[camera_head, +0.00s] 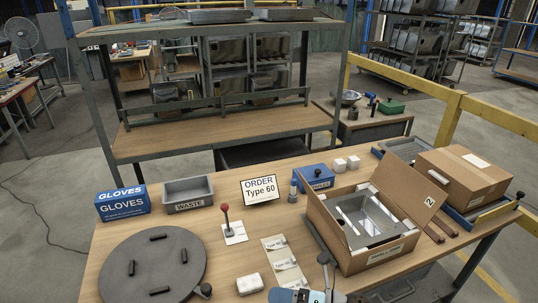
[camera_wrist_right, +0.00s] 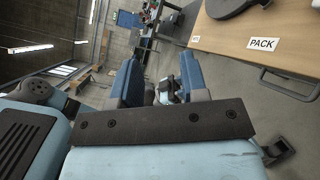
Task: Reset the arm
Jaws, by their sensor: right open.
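My right arm shows at the bottom edge of the head view, low in front of the table, with light blue and dark parts; its fingers are hard to make out there. In the right wrist view my right gripper (camera_wrist_right: 162,75) has its two blue fingers apart with nothing held between them. It is clear of the table. My left gripper is not in view. An open cardboard box (camera_head: 372,258) with a grey metal sink (camera_head: 364,214) inside stands on the right of the table.
The wooden table (camera_head: 225,238) holds a dark round turntable (camera_head: 150,272), a blue gloves box (camera_head: 123,203), a grey waste bin (camera_head: 187,191), a red-knobbed lever (camera_head: 225,218) and an order sign (camera_head: 260,189). A closed carton (camera_head: 462,176) is at right. A "PACK" label (camera_wrist_right: 263,44) marks the table edge.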

